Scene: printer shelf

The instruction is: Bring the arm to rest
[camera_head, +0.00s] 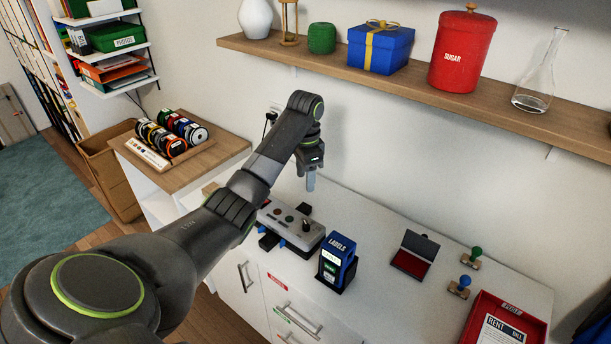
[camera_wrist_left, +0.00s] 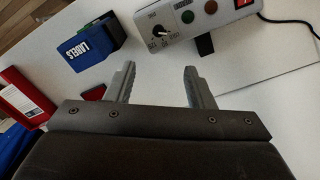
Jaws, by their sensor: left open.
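My left arm comes in from the left in the head view and reaches out over the white cabinet top. My left gripper (camera_head: 311,180) hangs fingers down above the cabinet, behind the grey control box (camera_head: 290,226). In the left wrist view my left gripper (camera_wrist_left: 160,88) has its two fingers apart with nothing between them, so it is open and empty. Bare white surface shows beyond the fingertips. My right gripper is in neither view.
A blue labels box (camera_head: 338,258) stands right of the control box. A red ink pad (camera_head: 412,256), two stamps (camera_head: 471,257) and a red tray (camera_head: 480,311) lie further right. A wooden shelf (camera_head: 420,85) with several items runs above. A spool rack (camera_head: 178,140) stands left.

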